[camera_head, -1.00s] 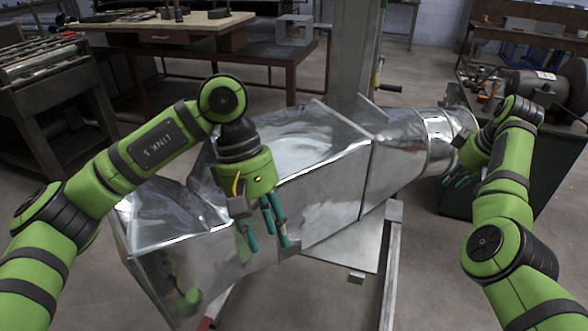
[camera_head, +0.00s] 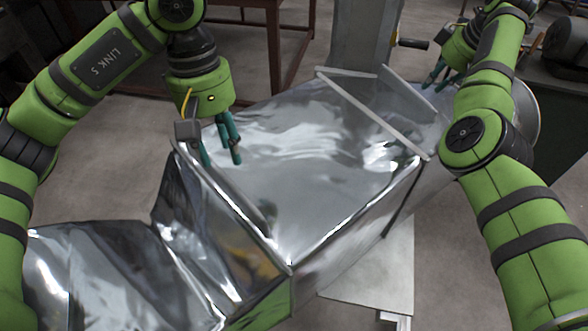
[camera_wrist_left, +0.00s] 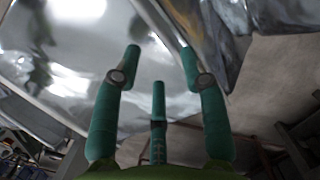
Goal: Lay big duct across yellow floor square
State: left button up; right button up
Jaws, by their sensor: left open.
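The big duct (camera_head: 290,165) is a long, shiny sheet-metal piece that runs from lower left to upper right in the head view. My left gripper (camera_head: 222,158) is open above the duct's top face, near its rear left edge, with no hold visible. In the left wrist view its three teal fingers (camera_wrist_left: 160,85) are spread, with shiny metal beyond them. My right gripper (camera_head: 436,78) is by the duct's far right end; its fingers are small and partly hidden, so its grip is unclear. No yellow floor square is visible.
A metal support plate (camera_head: 378,270) shows under the duct's right side. A grey column (camera_head: 362,38) with a crank handle stands behind it. A workbench frame (camera_head: 275,60) is at the back, and a dark green cabinet (camera_head: 555,135) is at right. Bare floor (camera_head: 100,165) lies left.

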aim_at(413, 104)
pick_arm(q)
jog(key=shift+s+d+f, duration=0.15)
jog(key=shift+s+f, duration=0.1)
jog(key=shift+f, duration=0.9)
jog(key=shift+s+d+f, duration=0.1)
jog(key=shift+s+f, duration=0.1)
jog(key=shift+f, duration=0.9)
jog(key=shift+s+d+f, duration=0.15)
jog(key=shift+s+f, duration=0.1)
jog(key=shift+f, duration=0.9)
pick_arm(e)
jog(key=shift+x, duration=3.3)
jog(key=shift+s, duration=0.15)
pick_arm(q)
jog(key=c, duration=0.7)
pick_arm(e)
grip_shut()
pick_arm(q)
grip_shut()
pick_arm(e)
jog(key=shift+d, duration=0.1)
